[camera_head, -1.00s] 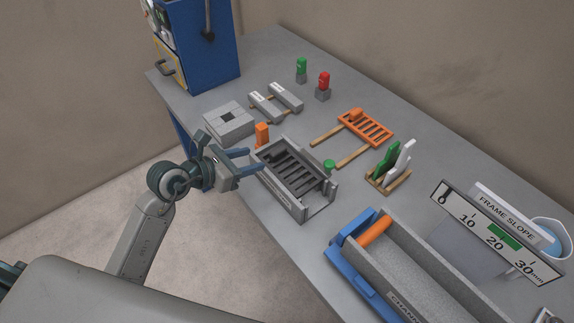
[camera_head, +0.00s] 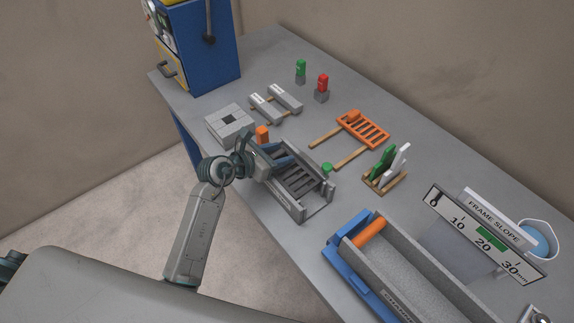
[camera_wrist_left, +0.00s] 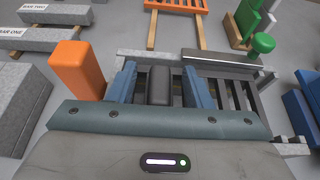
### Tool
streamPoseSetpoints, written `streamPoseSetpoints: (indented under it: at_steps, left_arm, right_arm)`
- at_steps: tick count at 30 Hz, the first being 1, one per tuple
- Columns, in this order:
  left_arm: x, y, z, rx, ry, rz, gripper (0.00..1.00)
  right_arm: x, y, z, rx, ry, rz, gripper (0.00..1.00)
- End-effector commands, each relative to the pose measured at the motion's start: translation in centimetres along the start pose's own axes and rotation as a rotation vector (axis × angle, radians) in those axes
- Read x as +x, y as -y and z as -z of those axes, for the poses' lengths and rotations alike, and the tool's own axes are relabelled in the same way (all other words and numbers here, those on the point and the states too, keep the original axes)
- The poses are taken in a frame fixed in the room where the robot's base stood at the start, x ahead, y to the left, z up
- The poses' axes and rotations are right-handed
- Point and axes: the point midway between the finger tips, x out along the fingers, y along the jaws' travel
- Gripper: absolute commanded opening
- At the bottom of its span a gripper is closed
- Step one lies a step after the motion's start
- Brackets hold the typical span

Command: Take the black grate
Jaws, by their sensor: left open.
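The black grate (camera_head: 299,183) lies in a grey open-topped housing (camera_head: 317,213) near the table's front edge. Its slats also show in the left wrist view (camera_wrist_left: 236,92), partly hidden by a finger. My left gripper (camera_head: 283,154) is over the grate's left end, with its blue fingers apart. In the left wrist view, a dark block, seemingly the grate's handle (camera_wrist_left: 159,86), stands between the two fingers of my gripper (camera_wrist_left: 160,84). Small gaps show beside it, so the fingers do not look closed on it. My right gripper is not in view.
An orange post (camera_head: 262,134) stands close to the gripper, and a green knob (camera_head: 327,168) is at the housing's far side. An orange grate (camera_head: 362,129) lies on wooden rails behind. A blue-ended channel (camera_head: 347,238) stands to the right.

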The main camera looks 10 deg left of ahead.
Motion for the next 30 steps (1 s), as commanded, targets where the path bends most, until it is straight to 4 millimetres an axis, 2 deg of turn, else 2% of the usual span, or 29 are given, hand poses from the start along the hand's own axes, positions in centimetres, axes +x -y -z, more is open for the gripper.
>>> streamPoseSetpoints:
  at_steps: [5, 12, 23, 30]
  left_arm:
    - [0.0, 0.0, 0.0, 0.001, 0.0, 0.0, 0.45]
    - [0.0, 0.0, 0.0, 0.0, 0.0, 0.0, 0.0]
    - [-0.1, 0.0, -0.2, 0.001, 0.002, 0.0, 0.0]
    - [-0.8, -0.1, -2.1, 0.005, 0.007, -0.002, 0.0]
  right_arm:
    - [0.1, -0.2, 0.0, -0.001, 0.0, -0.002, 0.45]
    - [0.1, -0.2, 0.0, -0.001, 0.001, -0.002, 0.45]
    - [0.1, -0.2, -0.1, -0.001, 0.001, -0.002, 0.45]
    - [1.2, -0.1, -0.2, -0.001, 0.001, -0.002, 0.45]
